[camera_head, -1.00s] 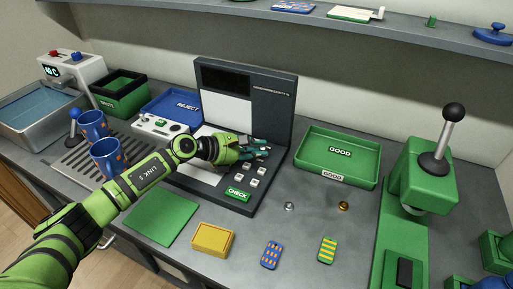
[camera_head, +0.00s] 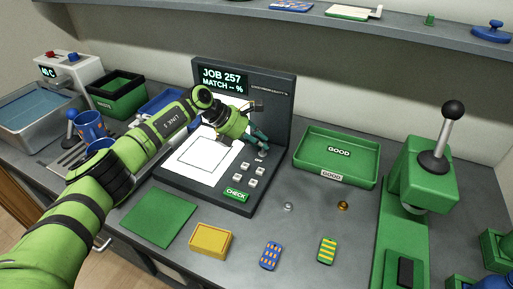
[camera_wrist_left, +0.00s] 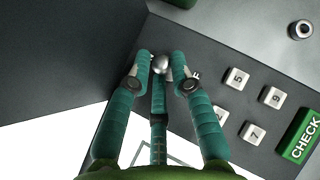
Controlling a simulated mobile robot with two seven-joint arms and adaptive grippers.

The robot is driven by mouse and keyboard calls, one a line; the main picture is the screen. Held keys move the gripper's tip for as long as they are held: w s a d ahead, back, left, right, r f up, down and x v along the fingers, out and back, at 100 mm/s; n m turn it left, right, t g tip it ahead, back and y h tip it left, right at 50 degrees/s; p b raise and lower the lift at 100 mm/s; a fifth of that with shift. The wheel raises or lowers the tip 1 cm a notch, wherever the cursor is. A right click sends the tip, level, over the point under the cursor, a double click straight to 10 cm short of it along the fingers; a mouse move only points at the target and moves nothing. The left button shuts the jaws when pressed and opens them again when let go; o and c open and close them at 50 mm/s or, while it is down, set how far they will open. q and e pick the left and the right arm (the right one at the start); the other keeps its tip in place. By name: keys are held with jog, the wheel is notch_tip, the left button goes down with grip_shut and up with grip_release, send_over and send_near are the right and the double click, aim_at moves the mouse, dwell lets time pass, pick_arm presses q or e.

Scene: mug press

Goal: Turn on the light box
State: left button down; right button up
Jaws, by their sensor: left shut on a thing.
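The light box (camera_head: 282,125) is a dark grey stand with an upright back panel and a flat base. Its screen (camera_head: 224,77) is lit and reads "JOB 257 MATCH -- %", and its white panel (camera_head: 203,165) glows with a dark square outline. My left gripper (camera_head: 261,147) is at the base, above the keypad. In the left wrist view its teal fingers (camera_wrist_left: 161,60) are shut on a small silver switch knob (camera_wrist_left: 163,66). A label beside the knob is partly hidden. My right gripper is not in view.
The keypad (camera_head: 251,175) and green CHECK button (camera_head: 237,195) lie just in front of the gripper. A green GOOD tray (camera_head: 308,164) and a green lever press (camera_head: 425,180) stand to the right. Blue mugs (camera_head: 90,125) stand at left, partly behind my arm.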

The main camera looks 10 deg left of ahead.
pick_arm(q)
jog(key=shift+w+d+r+g+b, duration=0.15)
jog(key=shift+d+g+b, duration=0.15)
jog(key=shift+b, duration=0.05)
jog(key=shift+r, duration=0.1)
jog(key=c, duration=1.2)
grip_release()
jog(key=shift+o, duration=0.2)
jog(key=shift+d, duration=0.1)
